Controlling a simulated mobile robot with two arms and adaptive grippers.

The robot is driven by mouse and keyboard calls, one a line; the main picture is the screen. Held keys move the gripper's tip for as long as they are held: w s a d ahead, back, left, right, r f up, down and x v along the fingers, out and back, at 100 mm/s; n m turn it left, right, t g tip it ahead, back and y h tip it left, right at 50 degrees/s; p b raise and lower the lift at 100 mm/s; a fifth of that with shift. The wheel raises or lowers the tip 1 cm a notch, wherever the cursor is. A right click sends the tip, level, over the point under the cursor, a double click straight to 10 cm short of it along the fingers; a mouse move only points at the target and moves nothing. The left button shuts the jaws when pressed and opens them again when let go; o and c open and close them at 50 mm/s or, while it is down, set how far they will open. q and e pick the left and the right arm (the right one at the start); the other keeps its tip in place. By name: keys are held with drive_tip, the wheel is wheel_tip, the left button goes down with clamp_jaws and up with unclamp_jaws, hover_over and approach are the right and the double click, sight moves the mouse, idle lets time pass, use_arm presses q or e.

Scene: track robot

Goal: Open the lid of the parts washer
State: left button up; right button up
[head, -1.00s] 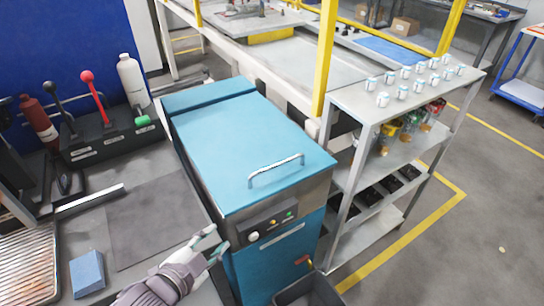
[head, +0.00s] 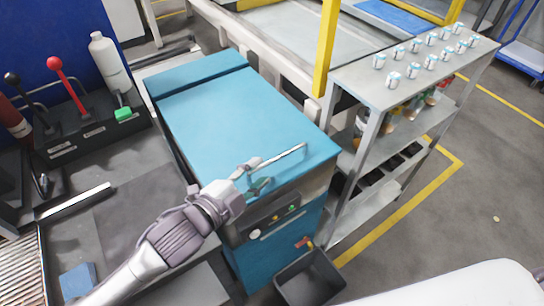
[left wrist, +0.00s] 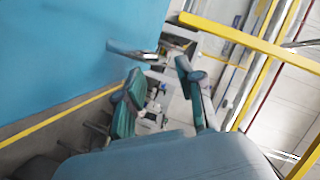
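The parts washer (head: 262,250) is a blue cabinet with a flat blue lid (head: 235,115), which lies shut. A metal bar handle (head: 285,156) sits on the lid's front edge. My left gripper (head: 257,178) is at the left end of this handle and hides part of it. In the left wrist view, the fingers of my left gripper (left wrist: 160,98) are spread apart with nothing between them. The handle (left wrist: 132,50) shows just beyond the fingertips there; I cannot tell whether they touch. My right gripper is not in view.
A control panel (head: 274,220) is on the washer's front, with a dark bin (head: 310,278) below. A metal shelf (head: 415,75) with several small cans stands close on the right. A yellow post (head: 327,50) rises behind. A bench with levers (head: 75,105) is on the left.

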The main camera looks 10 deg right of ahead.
sight(269, 163)
use_arm(q)
drive_tip(key=x, duration=0.5)
drive_tip(key=shift+w+d, duration=0.15)
drive_tip(key=shift+w+d+f, duration=0.15)
drive_tip(key=shift+w+d, duration=0.1)
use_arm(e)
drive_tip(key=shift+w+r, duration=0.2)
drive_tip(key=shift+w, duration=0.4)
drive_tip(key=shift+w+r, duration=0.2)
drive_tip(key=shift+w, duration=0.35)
use_arm(q)
drive_tip(key=shift+c, duration=0.3)
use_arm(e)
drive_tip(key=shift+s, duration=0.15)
use_arm(q)
clamp_jaws()
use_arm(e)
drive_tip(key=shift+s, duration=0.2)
